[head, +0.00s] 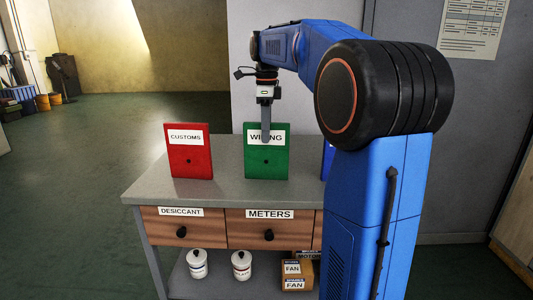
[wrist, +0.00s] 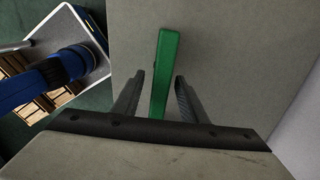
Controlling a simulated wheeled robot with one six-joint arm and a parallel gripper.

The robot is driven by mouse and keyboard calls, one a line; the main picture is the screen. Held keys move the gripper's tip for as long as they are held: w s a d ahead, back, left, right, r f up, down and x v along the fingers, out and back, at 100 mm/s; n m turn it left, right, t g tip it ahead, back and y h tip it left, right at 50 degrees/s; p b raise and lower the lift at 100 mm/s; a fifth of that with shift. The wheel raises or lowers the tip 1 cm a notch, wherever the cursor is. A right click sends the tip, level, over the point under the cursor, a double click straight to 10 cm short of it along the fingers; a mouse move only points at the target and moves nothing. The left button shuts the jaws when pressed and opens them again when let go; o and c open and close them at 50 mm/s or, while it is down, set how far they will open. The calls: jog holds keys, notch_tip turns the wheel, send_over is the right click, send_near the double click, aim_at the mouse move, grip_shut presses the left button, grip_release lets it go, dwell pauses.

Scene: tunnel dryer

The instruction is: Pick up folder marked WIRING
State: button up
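The green folder marked WIRING (head: 268,165) stands upright on the grey table in the head view. Part of its label is hidden behind a finger of my gripper (head: 266,128). In the wrist view the green folder (wrist: 164,70) shows edge-on as a narrow strip. My gripper (wrist: 157,88) is open there, with one finger on each side of the strip. The right finger looks closer to it than the left; I cannot tell whether it touches.
A red CUSTOMS folder (head: 188,160) stands to the left on the table (head: 222,190). A blue folder (head: 327,160) at the right is mostly hidden by my arm. Drawers marked DESICCANT (head: 182,236) and METERS (head: 270,235) are below, above a shelf with jars and boxes.

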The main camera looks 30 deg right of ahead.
aim_at(266, 152)
notch_tip(266, 152, down, 6)
jog(key=shift+r, duration=0.2)
dwell(0.3)
grip_shut()
